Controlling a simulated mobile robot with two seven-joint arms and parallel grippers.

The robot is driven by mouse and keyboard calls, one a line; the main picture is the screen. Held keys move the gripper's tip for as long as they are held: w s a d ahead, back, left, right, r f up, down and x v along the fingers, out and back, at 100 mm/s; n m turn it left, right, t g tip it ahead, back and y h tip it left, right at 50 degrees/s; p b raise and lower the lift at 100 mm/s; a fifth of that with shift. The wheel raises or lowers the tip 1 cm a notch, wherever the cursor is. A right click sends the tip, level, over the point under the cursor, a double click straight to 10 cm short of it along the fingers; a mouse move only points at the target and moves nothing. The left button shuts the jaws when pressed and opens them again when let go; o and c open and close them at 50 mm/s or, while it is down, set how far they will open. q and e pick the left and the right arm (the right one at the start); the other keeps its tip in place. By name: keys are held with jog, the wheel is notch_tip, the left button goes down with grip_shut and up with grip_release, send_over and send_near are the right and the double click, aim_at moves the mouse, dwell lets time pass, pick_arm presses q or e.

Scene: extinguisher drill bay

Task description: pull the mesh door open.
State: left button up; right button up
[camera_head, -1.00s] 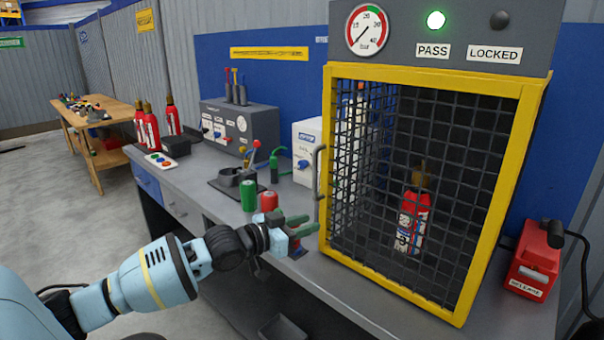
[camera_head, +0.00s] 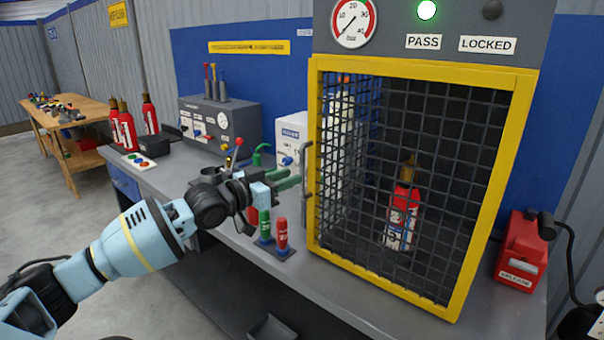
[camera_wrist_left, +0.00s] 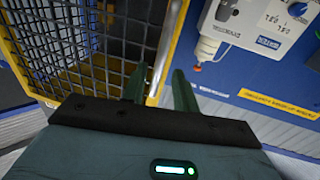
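The mesh door (camera_head: 418,180) has a yellow frame and dark wire mesh and stands shut across the front of the cabinet. Its grey bar handle (camera_head: 306,185) runs upright along the door's left edge. My left gripper (camera_head: 289,178) has green fingers and is just left of the handle, pointing at it. In the left wrist view the fingers (camera_wrist_left: 158,88) are apart, with the door's edge ahead of them; whether they touch the handle I cannot tell. A red extinguisher (camera_head: 402,215) stands behind the mesh. My right gripper is out of view.
Above the door the PASS lamp (camera_head: 427,10) glows green and the LOCKED lamp (camera_head: 492,9) is dark. A red release box (camera_head: 520,250) stands right of the cabinet. Green and red cylinders on a small stand (camera_head: 283,253) sit below my left gripper.

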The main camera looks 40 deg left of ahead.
aim_at(302, 172)
pick_arm(q)
jog(key=shift+x, duration=2.55)
grip_shut()
